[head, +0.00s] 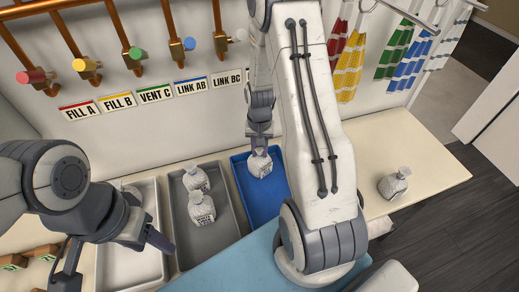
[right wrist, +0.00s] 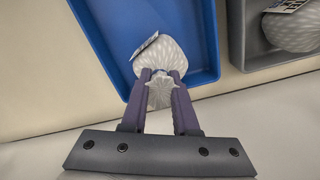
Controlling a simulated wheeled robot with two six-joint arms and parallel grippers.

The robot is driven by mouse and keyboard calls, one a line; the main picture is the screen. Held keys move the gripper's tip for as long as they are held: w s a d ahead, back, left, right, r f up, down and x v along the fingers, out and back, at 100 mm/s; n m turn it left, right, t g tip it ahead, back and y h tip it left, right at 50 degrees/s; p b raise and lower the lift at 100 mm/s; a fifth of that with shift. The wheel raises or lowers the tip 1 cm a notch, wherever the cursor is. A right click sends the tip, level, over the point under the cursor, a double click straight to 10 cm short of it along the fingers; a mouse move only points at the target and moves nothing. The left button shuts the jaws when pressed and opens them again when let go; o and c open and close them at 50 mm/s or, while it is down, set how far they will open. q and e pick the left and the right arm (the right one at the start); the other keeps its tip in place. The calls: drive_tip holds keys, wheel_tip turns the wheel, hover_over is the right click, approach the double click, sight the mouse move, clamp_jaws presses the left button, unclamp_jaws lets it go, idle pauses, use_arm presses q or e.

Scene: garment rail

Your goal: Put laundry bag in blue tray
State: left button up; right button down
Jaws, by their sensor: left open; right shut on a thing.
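The blue tray (head: 256,208) lies on the table in the head view, partly hidden behind my right arm. My right gripper (head: 260,146) is shut on a white patterned laundry bag (head: 260,166) at the tray's far end. In the right wrist view the fingers (right wrist: 159,88) pinch the neck of the bag (right wrist: 163,57), which shows against the blue tray's floor (right wrist: 120,25). I cannot tell whether the bag touches the floor. My left gripper (head: 112,258) is open and empty over the white tray at the left.
A grey tray (head: 214,240) left of the blue one holds two bags (head: 198,193). A white tray (head: 128,268) holds a partly hidden bag. Another bag (head: 393,184) stands on the right table; one more is partly behind my arm. Valves (head: 90,64) line the wall.

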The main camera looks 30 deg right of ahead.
drive_tip(key=shift+f, duration=0.15)
drive_tip(key=c, duration=0.7)
unclamp_jaws()
wheel_tip(320, 180, up, 8)
drive_tip(key=shift+f+b, duration=0.1)
drive_tip(key=shift+b, duration=0.4)
